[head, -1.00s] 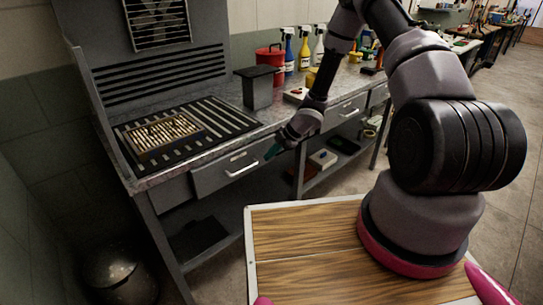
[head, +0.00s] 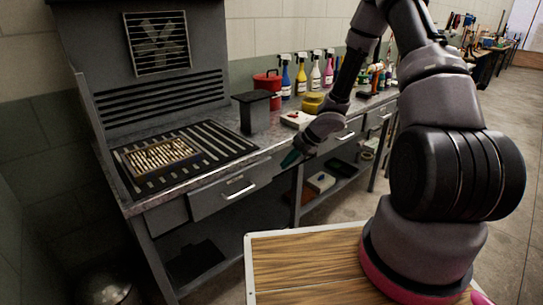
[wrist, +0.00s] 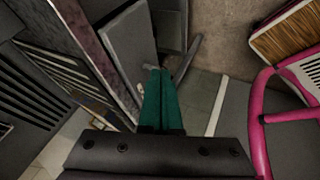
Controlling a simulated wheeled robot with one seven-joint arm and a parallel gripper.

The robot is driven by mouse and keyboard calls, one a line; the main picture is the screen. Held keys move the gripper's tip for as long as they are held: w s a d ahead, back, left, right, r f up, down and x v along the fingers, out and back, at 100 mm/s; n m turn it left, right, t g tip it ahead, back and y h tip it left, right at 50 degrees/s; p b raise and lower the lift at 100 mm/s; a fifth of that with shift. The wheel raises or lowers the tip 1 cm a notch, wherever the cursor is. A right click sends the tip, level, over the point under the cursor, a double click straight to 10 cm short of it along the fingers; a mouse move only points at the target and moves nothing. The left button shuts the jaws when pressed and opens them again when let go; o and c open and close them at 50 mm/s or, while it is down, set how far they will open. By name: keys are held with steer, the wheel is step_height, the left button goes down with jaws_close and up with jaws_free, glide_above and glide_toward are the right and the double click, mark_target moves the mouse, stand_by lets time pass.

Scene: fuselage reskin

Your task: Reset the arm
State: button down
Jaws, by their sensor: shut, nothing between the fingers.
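My gripper (head: 290,159) is in front of the bench's drawer side in the head view, just right of a drawer handle. Its green fingers (wrist: 162,100) are together and empty in the wrist view. They point down past the drawer fronts toward the floor. My arm is bent, with the forearm reaching down to the left from above. I cannot tell the exact gap between the fingertips and the drawer front.
The grey workbench (head: 180,190) carries a slatted grill with a wooden tray (head: 160,156), a dark bin (head: 253,112), a red pot (head: 268,82) and several spray bottles (head: 301,75). A lower shelf holds a small box (head: 320,181). Open floor lies at right.

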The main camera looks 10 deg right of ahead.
steer(key=w+d+r+m+t+h, duration=0.2)
steer(key=d+r+m, duration=0.15)
steer(key=r, duration=0.35)
steer(key=w+d+r+m+t+h, duration=0.2)
steer(key=w+d+r, duration=0.15)
steer(key=r, duration=0.35)
steer(key=s+d+r+m+h, duration=0.1)
steer(key=s+d+r+m, duration=0.15)
steer(key=r, duration=0.25)
steer(key=s+d+r+m+t+h, duration=0.1)
steer(key=d+r+m+h, duration=0.15)
steer(key=r, duration=0.25)
steer(key=s+d+r+m+h, duration=0.1)
steer(key=s+d+r+m, duration=0.1)
steer(key=r+m, duration=0.25)
steer(key=s+r+m, duration=0.7)
steer(key=s+r, duration=0.3)
steer(key=s, duration=0.3)
steer(key=s+a+r+m+y, duration=0.2)
steer(key=s, duration=0.4)
steer(key=s+a+r+m+y, duration=0.1)
steer(key=s+a+m+y, duration=0.1)
steer(key=s, duration=0.4)
steer(key=shift+s+a+r+m, duration=0.25)
steer(key=shift+a+r+m, duration=0.15)
steer(key=shift+a+m, duration=0.35)
